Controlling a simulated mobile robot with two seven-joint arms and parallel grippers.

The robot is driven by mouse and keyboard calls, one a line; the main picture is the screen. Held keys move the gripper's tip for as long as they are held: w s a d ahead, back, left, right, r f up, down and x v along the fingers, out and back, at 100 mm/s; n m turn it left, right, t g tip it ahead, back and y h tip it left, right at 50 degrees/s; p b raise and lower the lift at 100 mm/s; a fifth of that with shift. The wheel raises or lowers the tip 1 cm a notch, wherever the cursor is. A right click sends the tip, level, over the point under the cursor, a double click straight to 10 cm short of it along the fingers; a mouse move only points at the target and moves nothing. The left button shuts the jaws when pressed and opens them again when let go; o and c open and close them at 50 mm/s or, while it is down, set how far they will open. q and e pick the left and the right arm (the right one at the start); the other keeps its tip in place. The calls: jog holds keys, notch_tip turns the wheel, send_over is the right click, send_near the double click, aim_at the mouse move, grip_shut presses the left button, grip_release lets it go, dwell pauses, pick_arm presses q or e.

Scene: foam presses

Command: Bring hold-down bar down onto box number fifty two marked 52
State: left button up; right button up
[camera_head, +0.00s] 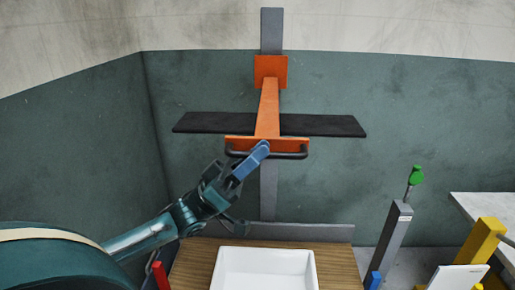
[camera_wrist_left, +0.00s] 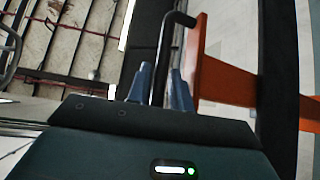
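The hold-down bar (camera_head: 268,108) is an orange arm on a grey upright post, with a long black pad across it and a black handle (camera_head: 290,155) at its front. It stands raised, well above the table. My left gripper (camera_head: 256,152) is at the handle's left part. In the left wrist view its blue fingers (camera_wrist_left: 161,85) lie on both sides of the black handle bar and appear closed on it. A white open-topped box (camera_head: 265,252) sits on the wooden table below the bar; no number 52 is readable on it. My right gripper is out of view.
The wooden table (camera_head: 335,262) has bare strips on both sides of the box. A red post (camera_head: 160,275) stands at the left. At the right are a grey post (camera_head: 391,240) with a green-knobbed lever (camera_head: 416,176) and a yellow stand (camera_head: 483,242).

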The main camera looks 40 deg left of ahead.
pick_arm(q)
jog(key=shift+w+d+r, duration=0.1)
jog(key=shift+r, duration=0.05)
grip_shut()
dwell(0.4)
